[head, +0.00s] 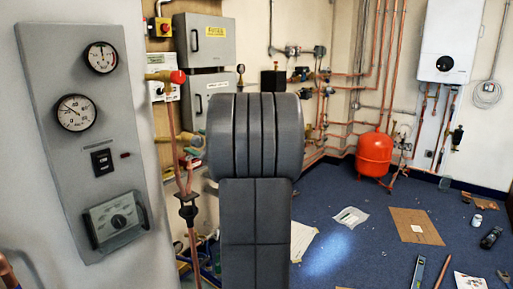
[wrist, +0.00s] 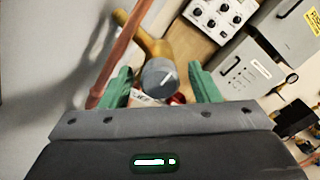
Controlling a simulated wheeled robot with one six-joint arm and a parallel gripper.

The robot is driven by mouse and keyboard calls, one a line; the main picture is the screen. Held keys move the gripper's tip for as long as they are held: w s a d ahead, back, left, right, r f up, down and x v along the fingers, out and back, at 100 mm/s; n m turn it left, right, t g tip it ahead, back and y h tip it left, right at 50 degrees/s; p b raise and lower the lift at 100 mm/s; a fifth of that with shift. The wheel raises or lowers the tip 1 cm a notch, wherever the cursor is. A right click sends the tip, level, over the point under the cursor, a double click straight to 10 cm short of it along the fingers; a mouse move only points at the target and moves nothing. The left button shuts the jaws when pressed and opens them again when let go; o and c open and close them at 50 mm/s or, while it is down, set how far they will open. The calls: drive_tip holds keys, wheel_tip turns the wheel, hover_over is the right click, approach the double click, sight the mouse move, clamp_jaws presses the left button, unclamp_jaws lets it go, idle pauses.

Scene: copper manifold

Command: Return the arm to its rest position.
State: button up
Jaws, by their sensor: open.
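My gripper (wrist: 159,70) shows in the wrist view with its two green fingers spread apart. It is open and holds nothing. A round grey knob (wrist: 160,78) with a white mark appears between the fingers, with a visible gap on each side. The knob sits by a brass fitting (wrist: 138,35), and a bit of red shows just below it. I cannot tell how far the fingertips are from the knob in depth. In the head view my dark grey arm links fill the middle and hide the gripper.
A copper pipe (wrist: 118,55) runs close beside the left finger. A grey gauge panel (head: 85,130) stands at the left, with a red-handled valve (head: 178,77) beside it. Grey boxes (head: 204,40) hang behind.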

drive_tip(key=m+p, duration=0.1)
drive_tip(key=p, duration=0.1)
drive_tip(key=m+p, duration=0.3)
drive_tip(key=p, duration=0.1)
drive_tip(key=shift+r, duration=0.25)
drive_tip(key=m+p, duration=0.4)
drive_tip(key=p, duration=0.1)
drive_tip(key=shift+m+p, duration=0.3)
drive_tip(key=shift+p, duration=0.05)
drive_tip(key=shift+f+b+v, duration=0.15)
drive_tip(key=shift+b+v, duration=0.2)
drive_tip(key=shift+v, duration=0.7)
drive_tip(key=shift+f+b+v, duration=0.1)
drive_tip(key=shift+b+v, duration=0.2)
drive_tip(key=shift+v, duration=0.7)
drive_tip(key=shift+s, duration=0.1)
